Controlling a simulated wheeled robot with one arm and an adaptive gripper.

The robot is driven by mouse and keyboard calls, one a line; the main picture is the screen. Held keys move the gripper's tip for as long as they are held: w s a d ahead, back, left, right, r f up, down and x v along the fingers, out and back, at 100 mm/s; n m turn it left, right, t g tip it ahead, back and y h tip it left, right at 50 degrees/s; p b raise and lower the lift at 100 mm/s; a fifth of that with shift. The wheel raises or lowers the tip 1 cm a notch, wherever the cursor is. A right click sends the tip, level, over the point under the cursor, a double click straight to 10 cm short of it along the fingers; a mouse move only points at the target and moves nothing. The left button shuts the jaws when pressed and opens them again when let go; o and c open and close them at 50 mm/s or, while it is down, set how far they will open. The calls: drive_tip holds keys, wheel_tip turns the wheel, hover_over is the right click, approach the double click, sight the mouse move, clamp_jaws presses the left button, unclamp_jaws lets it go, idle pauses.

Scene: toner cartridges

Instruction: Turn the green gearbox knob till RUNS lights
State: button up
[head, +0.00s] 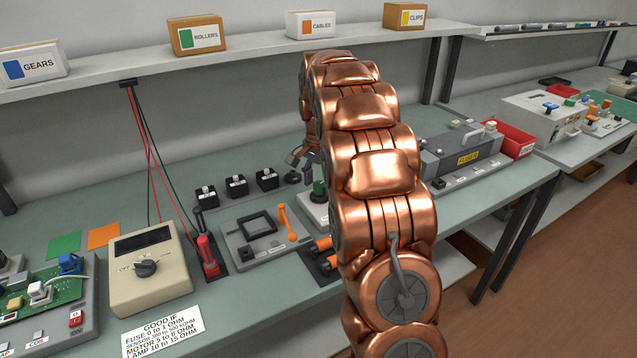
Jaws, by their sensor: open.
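The green knob (319,188) stands upright on a pale block (314,208) near the middle of the bench. My arm hides the block's right side. My gripper (297,163) is small in the view, at the far end of my copper-coloured arm. It is open and empty, above and slightly left of the knob in the picture. I cannot tell its exact distance from the knob, but no grip on it shows. No RUNS label or light is visible; my arm may cover it.
Left of the knob are several black switch blocks (237,187) and a grey fixture with an orange lever (285,222). A beige meter (147,270) with red and black leads stands further left. A grey case (460,152) and red bin (513,140) lie right of my arm.

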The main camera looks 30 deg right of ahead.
sight(318, 186)
wheel_tip(318, 186, up, 12)
idle(0.7)
idle(0.5)
drive_tip(key=s+a+r+n+p, duration=0.25)
drive_tip(key=s+a+n, duration=0.45)
drive_tip(key=s+a, duration=0.75)
drive_tip(key=s+a+f+n+p, duration=0.1)
drive_tip(key=s+a+f+n, duration=0.1)
drive_tip(key=s, duration=0.5)
drive_tip(key=s+a+f+n+g+p, duration=0.1)
drive_tip(key=s+a+f+n, duration=0.2)
drive_tip(key=s, duration=0.5)
drive_tip(key=s+a+f+n+p, duration=0.2)
drive_tip(key=s+a, duration=0.2)
drive_tip(key=s, duration=0.4)
drive_tip(key=shift+s+a+f+n+g, duration=0.25)
drive_tip(key=shift+f+n+g, duration=0.05)
drive_tip(key=shift+g, duration=0.1)
